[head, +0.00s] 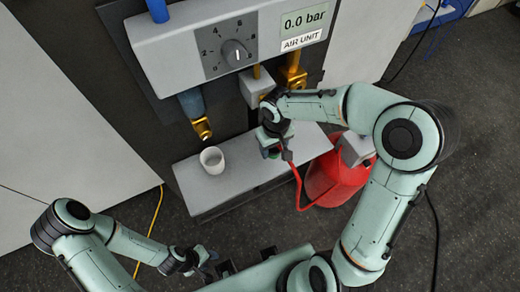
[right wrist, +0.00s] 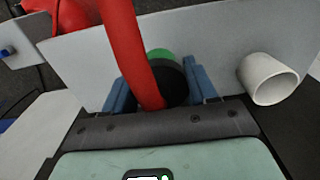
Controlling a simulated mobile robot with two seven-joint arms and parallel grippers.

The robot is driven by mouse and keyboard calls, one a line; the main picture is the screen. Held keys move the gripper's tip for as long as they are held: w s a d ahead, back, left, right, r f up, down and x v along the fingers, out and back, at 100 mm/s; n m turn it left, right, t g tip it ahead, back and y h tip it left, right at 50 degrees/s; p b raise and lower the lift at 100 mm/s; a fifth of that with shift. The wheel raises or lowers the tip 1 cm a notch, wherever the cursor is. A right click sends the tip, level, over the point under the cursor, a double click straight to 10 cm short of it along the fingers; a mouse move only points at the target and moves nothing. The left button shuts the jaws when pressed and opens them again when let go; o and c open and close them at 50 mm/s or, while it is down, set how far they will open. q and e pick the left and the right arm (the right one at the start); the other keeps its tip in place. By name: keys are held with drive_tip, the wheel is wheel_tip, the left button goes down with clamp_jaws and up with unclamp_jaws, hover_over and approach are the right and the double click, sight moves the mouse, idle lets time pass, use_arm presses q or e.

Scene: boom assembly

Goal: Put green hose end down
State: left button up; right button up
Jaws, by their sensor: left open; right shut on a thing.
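The green hose end (right wrist: 158,54) shows in the right wrist view, with a black collar and a red hose (right wrist: 138,45) in front of it. My right gripper (right wrist: 160,85) is shut on it, with blue fingers on both sides. In the head view my right gripper (head: 272,148) is over the right part of the grey shelf (head: 230,190); whether the hose end touches the shelf I cannot tell. The red hose (head: 297,185) hangs from the gripper toward a red tank (head: 338,180). My left gripper (head: 208,268) is open and empty, low in the head view.
A white cup (head: 212,160) stands on the shelf, left of my right gripper; it also shows in the right wrist view (right wrist: 268,80). Above is the air unit panel (head: 230,45), reading 0.0 bar, with brass fittings (head: 202,128) below. A yellow cable (head: 150,230) lies on the floor.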

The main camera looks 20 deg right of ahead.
sight(272, 165)
drive_tip(key=f, duration=0.3)
drive_tip(key=shift+s+f, duration=0.25)
drive_tip(key=shift+s, duration=0.1)
drive_tip(key=shift+w+f+b, duration=0.1)
drive_tip(key=shift+f+b, duration=0.2)
drive_tip(key=shift+f, duration=2.1)
drive_tip(key=o, duration=1.4)
use_arm(q)
drive_tip(key=shift+s+f, duration=0.5)
use_arm(e)
drive_tip(key=shift+r, duration=0.1)
wheel_tip(272, 165, up, 12)
drive_tip(key=shift+p, duration=0.7)
use_arm(q)
drive_tip(key=shift+w+r, duration=0.65)
drive_tip(key=shift+r, duration=0.25)
